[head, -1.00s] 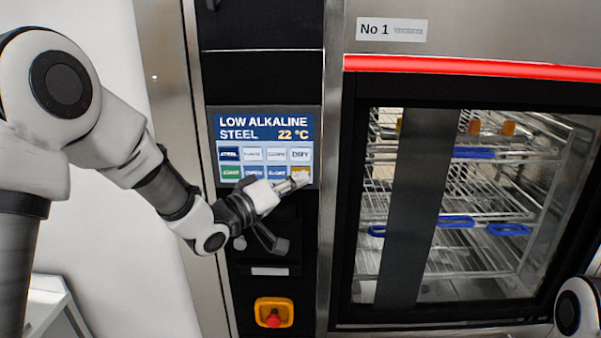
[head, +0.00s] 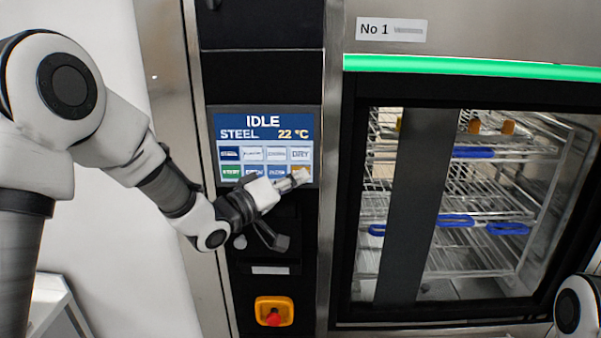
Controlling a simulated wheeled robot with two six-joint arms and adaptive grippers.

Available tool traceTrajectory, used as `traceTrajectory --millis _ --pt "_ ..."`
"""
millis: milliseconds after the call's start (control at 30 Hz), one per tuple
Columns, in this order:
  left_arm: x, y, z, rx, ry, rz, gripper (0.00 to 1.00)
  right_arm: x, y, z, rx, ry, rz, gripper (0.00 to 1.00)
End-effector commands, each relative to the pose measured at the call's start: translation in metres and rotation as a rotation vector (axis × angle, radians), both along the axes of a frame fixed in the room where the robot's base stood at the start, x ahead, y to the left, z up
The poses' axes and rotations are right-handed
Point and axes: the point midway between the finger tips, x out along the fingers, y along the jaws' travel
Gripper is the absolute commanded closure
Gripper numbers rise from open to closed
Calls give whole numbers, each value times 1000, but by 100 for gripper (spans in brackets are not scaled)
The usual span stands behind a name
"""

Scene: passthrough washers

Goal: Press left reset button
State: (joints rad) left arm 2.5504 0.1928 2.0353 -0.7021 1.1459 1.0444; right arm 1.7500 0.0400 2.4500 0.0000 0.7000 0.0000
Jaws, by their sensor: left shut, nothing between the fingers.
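The washer's touchscreen (head: 264,133) reads IDLE, STEEL, 22 °C. Below the text are two rows of buttons, with a green one at the lower left. An orange button (head: 304,170) at the lower right of the screen is partly hidden by my left gripper (head: 301,178). My left gripper is shut and empty, its fingertips at that orange button; I cannot tell if they touch it. The label on the orange button is not readable. My right gripper is not in view; only part of my right arm shows at the lower right edge.
A red emergency knob on a yellow plate (head: 274,311) sits below the screen. To the right is the washer's glass door (head: 470,205) with wire racks behind it. A green light bar (head: 470,67) runs above the door, under a No 1 label (head: 391,29).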

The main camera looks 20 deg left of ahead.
Motion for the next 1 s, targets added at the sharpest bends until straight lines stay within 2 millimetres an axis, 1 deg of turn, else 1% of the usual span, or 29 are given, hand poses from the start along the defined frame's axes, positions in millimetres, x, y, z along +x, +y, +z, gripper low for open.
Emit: traceTrajectory --millis 233,500,800,867,1000 --pt "-2 -1 0 0 -1 1 100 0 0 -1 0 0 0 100" --pt "-14 -4 0 1 0 0 100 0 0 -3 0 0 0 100" --pt "-16 -5 0 1 0 0 100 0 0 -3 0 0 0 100" --pt "-19 -6 -1 0 0 0 100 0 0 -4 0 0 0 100" --pt "-31 -9 -1 0 0 0 100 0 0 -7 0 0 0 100"
